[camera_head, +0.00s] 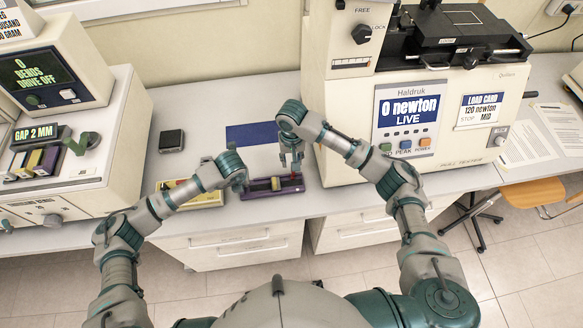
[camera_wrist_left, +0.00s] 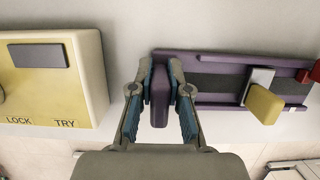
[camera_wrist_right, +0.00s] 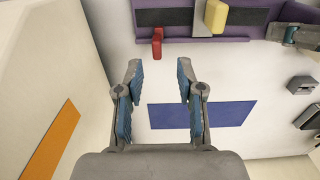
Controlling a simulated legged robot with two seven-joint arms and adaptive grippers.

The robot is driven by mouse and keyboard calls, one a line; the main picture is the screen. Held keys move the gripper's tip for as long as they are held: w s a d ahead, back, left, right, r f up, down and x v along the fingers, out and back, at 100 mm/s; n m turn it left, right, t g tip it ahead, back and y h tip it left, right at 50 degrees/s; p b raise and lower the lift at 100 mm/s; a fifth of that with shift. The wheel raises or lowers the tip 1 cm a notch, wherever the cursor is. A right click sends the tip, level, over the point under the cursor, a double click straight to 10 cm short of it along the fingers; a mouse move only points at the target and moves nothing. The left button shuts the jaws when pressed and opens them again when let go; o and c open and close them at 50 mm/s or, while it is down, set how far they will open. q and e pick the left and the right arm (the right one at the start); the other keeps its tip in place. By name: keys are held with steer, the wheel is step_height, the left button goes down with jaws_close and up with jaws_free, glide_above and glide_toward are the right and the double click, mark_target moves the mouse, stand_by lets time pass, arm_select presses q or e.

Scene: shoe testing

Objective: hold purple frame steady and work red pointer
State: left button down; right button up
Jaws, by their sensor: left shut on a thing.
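The purple frame (camera_head: 262,192) lies on the bench near its front edge, with a dark strip and a yellow block (camera_head: 276,184) on a light slider. My left gripper (camera_wrist_left: 160,85) is shut on the purple tab at one end of the frame. The red pointer (camera_head: 293,177) is at the frame's right end. It also shows in the right wrist view (camera_wrist_right: 157,42), sticking out from the frame's edge. My right gripper (camera_wrist_right: 158,75) is open and empty above the bench, just short of the red pointer and apart from it.
A blue mat (camera_head: 251,134) lies behind the frame. A yellow box marked LOCK and TRY (camera_wrist_left: 70,80) stands beside my left gripper. The force tester (camera_head: 345,110) stands close right of my right gripper, reading 0 newton. A dark block (camera_head: 171,140) sits back left.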

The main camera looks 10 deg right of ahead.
mark_target(293, 173)
step_height(293, 173, down, 6)
steer(key=shift+r, duration=0.1)
